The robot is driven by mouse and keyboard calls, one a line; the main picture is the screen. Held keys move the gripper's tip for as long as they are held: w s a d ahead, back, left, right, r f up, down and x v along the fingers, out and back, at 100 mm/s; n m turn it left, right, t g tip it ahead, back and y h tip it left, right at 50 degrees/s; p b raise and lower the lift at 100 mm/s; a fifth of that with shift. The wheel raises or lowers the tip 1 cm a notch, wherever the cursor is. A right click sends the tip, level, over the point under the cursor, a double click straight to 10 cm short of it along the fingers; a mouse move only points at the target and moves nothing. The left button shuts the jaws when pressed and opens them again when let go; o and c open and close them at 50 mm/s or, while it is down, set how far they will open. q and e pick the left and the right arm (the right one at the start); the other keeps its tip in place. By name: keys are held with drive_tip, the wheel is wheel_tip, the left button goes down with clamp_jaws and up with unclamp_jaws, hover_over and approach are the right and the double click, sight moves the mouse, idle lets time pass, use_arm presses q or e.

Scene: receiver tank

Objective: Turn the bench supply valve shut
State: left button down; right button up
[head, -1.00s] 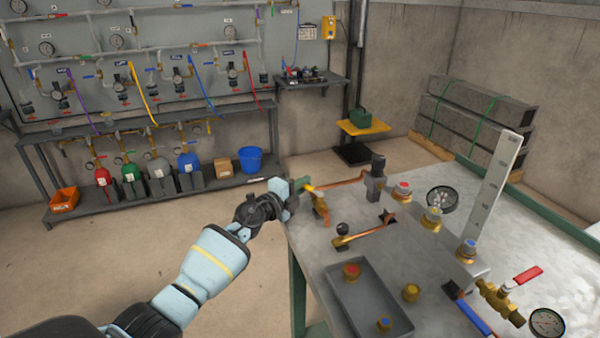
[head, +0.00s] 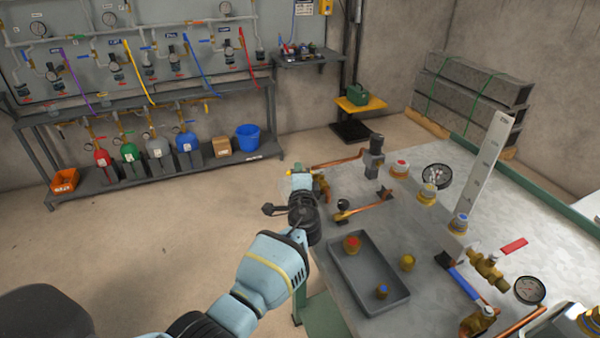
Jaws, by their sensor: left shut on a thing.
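Another brass valve with a red handle (head: 514,245) stands at the right, near a round gauge (head: 530,290). A blue lever (head: 462,277) lies beside it. My right gripper is not in view.
A grey tray (head: 345,270) holding capped brass fittings lies close to my left wrist. The floor to the left is clear.

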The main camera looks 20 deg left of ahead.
use_arm(q)
drive_tip(key=shift+s+d+f+n+g+y+b, duration=0.15)
drive_tip(key=shift+s+n+g+y+b, duration=0.15)
drive_tip(key=shift+y, duration=0.2)
drive_tip(key=shift+s+d+f+n+g+y+b, duration=0.1)
drive_tip(key=shift+d+f+n+g+y+b, duration=0.1)
drive_tip(key=shift+n+y+b, duration=0.25)
drive_tip(key=shift+s+r+n+g+y, duration=0.1)
drive_tip(key=shift+r+n+g+y, duration=0.15)
drive_tip(key=shift+g+y, duration=0.1)
drive_tip(key=c, duration=1.6)
unclamp_jaws()
drive_tip(key=shift+r, duration=0.1)
drive_tip(key=shift+o, duration=0.2)
drive_tip(key=shift+v, duration=3.9)
